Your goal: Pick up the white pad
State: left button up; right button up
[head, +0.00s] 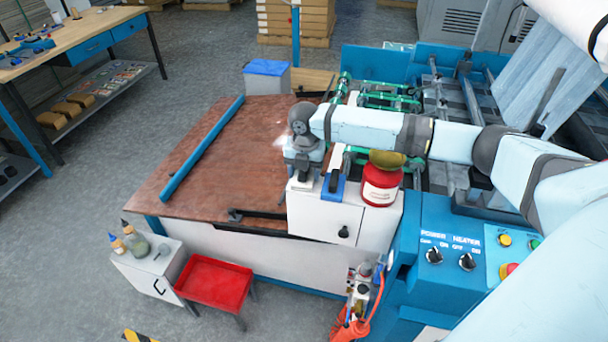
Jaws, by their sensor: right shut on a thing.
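My right gripper (302,176) points down at the top of the white cabinet (325,214), near its left end. It is shut on a small white thing (301,185), which looks like the white pad. Most of the pad is hidden by the fingers and blends with the white cabinet top, so I cannot tell whether it still touches the surface. My left gripper is not in view.
Right of the gripper, close by, are a blue block with a black top (333,187) and a red can (381,187). The brown table (215,160) carries a blue bar (202,150). A red tray (214,282) stands lower left. The control panel (450,245) is at right.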

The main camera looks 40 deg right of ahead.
notch_tip(320, 180, up, 20)
jog(key=shift+b, duration=0.45)
jog(key=shift+o, duration=0.4)
